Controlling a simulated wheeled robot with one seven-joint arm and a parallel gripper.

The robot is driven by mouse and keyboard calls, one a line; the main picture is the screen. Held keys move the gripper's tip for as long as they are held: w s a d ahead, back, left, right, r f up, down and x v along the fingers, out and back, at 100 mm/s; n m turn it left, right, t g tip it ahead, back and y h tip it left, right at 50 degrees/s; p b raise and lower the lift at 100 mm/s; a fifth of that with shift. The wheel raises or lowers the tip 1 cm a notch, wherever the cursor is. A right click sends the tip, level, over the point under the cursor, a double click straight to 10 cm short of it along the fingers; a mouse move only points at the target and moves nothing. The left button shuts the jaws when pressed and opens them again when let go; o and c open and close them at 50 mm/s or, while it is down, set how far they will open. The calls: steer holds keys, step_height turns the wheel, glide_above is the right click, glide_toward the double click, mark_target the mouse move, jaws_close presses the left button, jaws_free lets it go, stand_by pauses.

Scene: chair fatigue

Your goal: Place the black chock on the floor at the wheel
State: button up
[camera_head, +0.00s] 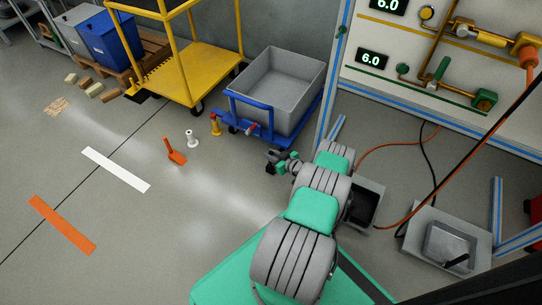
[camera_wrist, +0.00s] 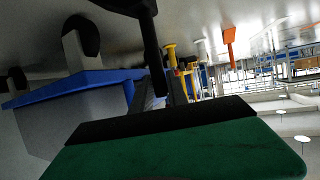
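The blue cart (camera_head: 240,118) carries a grey tub (camera_head: 285,85). A yellow post (camera_head: 215,126), a white spool-like piece (camera_head: 192,139) and an orange piece (camera_head: 175,154) stand left of my gripper. The yellow cart (camera_head: 180,75) is behind. The floor at left is mostly clear.

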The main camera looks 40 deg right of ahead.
steer(key=o, duration=0.4)
steer(key=shift+o, duration=0.2)
steer(key=shift+r, duration=0.1)
steer(key=p+v, duration=0.4)
steer(key=v, duration=0.8)
steer(key=w+a+r+n+g+y, duration=0.1)
steer(key=w+a+r+g+y, duration=0.15)
steer(key=w+r, duration=0.3)
steer(key=w+a+r+n+g+y, duration=0.1)
steer(key=w+a+r+n+g, duration=0.1)
steer(key=w+a+r, duration=0.4)
steer(key=a+r+g, duration=0.5)
steer(key=a+r, duration=0.6)
steer(key=r, duration=0.4)
steer(key=s+a+r+m+g+h, duration=0.1)
steer(key=s+a+r+g+h, duration=0.1)
steer(key=s+a+r, duration=0.75)
steer(key=s+a+r+m+h, duration=0.1)
steer(key=s+a+r, duration=0.1)
steer(key=s+a, duration=0.25)
steer(key=s+a+r+m+h, duration=0.1)
steer(key=s+a+r, duration=0.2)
steer(key=s, duration=0.3)
step_height(320, 180, up, 36)
steer(key=w+t+p, duration=0.1)
steer(key=w+p, duration=0.1)
steer(key=p, duration=3.2)
steer(key=shift+r, duration=0.15)
